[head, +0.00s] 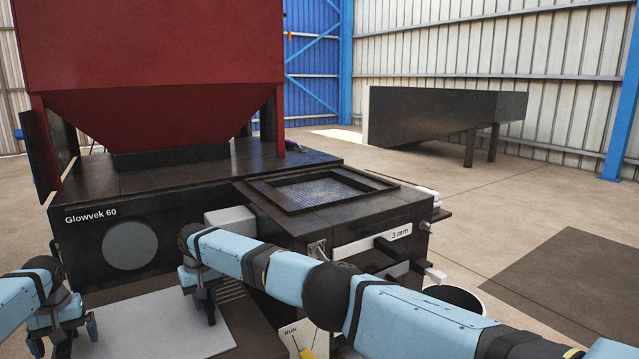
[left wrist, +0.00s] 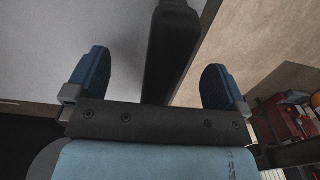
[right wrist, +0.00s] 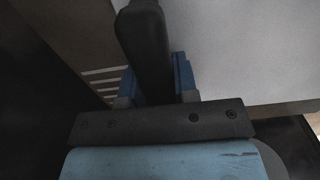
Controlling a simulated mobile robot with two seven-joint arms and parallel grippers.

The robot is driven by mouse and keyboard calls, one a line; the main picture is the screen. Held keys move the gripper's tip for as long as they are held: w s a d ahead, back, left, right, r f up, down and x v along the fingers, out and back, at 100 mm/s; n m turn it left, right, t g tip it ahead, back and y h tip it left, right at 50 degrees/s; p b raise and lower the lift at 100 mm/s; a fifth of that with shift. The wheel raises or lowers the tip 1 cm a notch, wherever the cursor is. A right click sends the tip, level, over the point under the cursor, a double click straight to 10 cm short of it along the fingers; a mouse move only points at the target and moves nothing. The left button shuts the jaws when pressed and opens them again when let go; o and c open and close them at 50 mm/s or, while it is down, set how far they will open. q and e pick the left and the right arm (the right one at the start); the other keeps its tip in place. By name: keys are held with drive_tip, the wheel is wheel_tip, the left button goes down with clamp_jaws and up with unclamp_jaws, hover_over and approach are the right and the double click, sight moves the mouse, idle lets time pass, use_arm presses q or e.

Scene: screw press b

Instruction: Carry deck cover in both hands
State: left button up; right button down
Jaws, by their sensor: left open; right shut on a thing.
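The deck cover, a flat light-grey plate (head: 150,325), lies low in front of the black press in the head view. It also shows in the left wrist view (left wrist: 60,45) and the right wrist view (right wrist: 235,50). My left gripper (head: 75,335) is open at its left side. A dark bar handle (left wrist: 170,50) runs between the two spread blue fingers, apart from both. My right gripper (head: 205,308) is at its right side, shut on another dark handle (right wrist: 145,45). The handles are mostly hidden by my grippers in the head view.
The black press (head: 290,240) with a red hopper (head: 150,60) stands just beyond the plate. A screen frame (head: 320,188) is on its top. A sloped black chute (head: 440,115) stands at the back right. The concrete floor (head: 490,215) on the right is largely clear.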

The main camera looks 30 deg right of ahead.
drive_tip(key=shift+r, duration=0.1)
use_arm(q)
wheel_tip(320, 180, up, 12)
idle(0.5)
use_arm(e)
unclamp_jaws()
idle(0.6)
drive_tip(key=shift+r, duration=0.1)
use_arm(q)
wheel_tip(320, 180, up, 2)
drive_tip(key=shift+r+p, duration=0.1)
drive_tip(key=shift+p, duration=0.95)
use_arm(e)
wheel_tip(320, 180, up, 14)
drive_tip(key=shift+f, duration=0.2)
